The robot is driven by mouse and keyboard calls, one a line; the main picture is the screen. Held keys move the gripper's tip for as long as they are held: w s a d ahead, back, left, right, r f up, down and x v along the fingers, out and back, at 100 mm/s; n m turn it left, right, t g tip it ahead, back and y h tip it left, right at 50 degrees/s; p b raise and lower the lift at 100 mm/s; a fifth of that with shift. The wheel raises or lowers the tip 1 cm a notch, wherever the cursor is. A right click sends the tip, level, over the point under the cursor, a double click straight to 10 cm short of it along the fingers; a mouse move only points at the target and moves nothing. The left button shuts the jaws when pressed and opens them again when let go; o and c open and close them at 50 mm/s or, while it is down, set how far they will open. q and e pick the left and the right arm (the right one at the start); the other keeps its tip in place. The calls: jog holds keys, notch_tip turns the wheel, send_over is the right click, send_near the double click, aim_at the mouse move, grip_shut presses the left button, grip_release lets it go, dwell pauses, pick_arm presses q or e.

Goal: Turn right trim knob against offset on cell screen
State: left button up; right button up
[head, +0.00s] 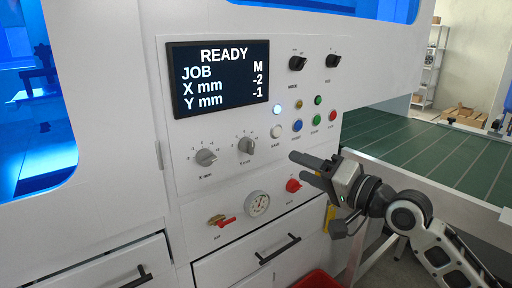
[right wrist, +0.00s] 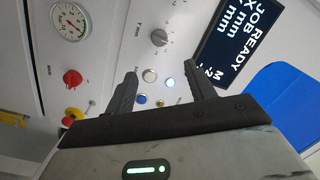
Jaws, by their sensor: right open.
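The cell screen (head: 218,78) reads READY, JOB M, X mm -2, Y mm -1. It also shows, tilted, in the right wrist view (right wrist: 232,45). Below it are two grey trim knobs on the white panel: the X mm knob (head: 206,157) at left and the Y mm knob (head: 246,146) at right. The Y mm knob (right wrist: 159,37) also shows beyond my fingertips in the right wrist view. My right gripper (head: 297,165) is open and empty, to the right of both knobs and apart from them. My left gripper is out of view.
Several coloured buttons (head: 297,125) and two black selectors (head: 297,63) are right of the screen. A gauge (head: 257,203), a red knob (head: 293,185) and a red-handled valve (head: 222,221) sit below. A green conveyor (head: 430,150) lies at right.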

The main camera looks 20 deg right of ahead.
aim_at(253, 148)
jog(key=p+x, duration=0.1)
jog(key=x, duration=1.3)
jog(key=shift+w+a+f, duration=0.1)
jog(key=shift+w+a, duration=0.1)
jog(key=shift+p, duration=0.3)
jog(key=c, duration=1)
